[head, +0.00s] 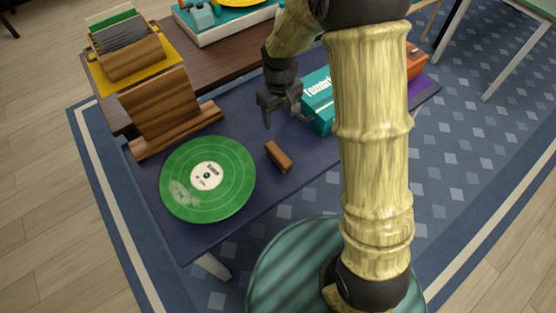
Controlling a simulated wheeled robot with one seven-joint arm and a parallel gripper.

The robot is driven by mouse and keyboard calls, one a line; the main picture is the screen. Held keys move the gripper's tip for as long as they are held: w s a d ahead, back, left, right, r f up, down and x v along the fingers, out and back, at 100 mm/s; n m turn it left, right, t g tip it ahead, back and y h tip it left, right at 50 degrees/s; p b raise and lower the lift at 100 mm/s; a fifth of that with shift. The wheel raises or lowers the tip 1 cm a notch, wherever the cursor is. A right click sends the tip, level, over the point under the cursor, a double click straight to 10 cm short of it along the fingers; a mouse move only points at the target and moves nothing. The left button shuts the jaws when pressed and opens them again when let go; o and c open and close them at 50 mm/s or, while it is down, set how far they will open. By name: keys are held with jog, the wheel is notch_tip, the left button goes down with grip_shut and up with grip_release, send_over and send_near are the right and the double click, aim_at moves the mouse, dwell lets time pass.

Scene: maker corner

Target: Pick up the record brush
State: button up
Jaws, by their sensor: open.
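The record brush (278,156) is a small brown wooden block. It lies on the dark blue mat of the table, just right of the green record. My gripper (282,117) hangs above the table beyond the brush in the head view, pointing down. Its dark fingers are apart and nothing shows between them. The gripper and the brush are not touching.
A green record (207,178) with a white label lies flat left of the brush. A wooden stand (165,110) stands behind it. A teal box (318,101) stands close right of my gripper. A record player (222,27) sits at the back.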

aim_at(277, 152)
jog(key=f, duration=1.2)
jog(key=shift+s+a+f, duration=0.1)
jog(key=shift+a+f, duration=0.15)
jog(key=shift+f, duration=0.1)
jog(key=shift+f, duration=0.35)
jog(key=f, duration=0.3)
jog(key=shift+s+a+f+p, duration=0.25)
jog(key=shift+s+a+p, duration=0.05)
jog(key=shift+p, duration=0.05)
jog(key=shift+w+d+f, duration=0.1)
jog(key=shift+d+f, duration=0.1)
jog(key=shift+f, duration=0.3)
jog(key=shift+c, duration=0.2)
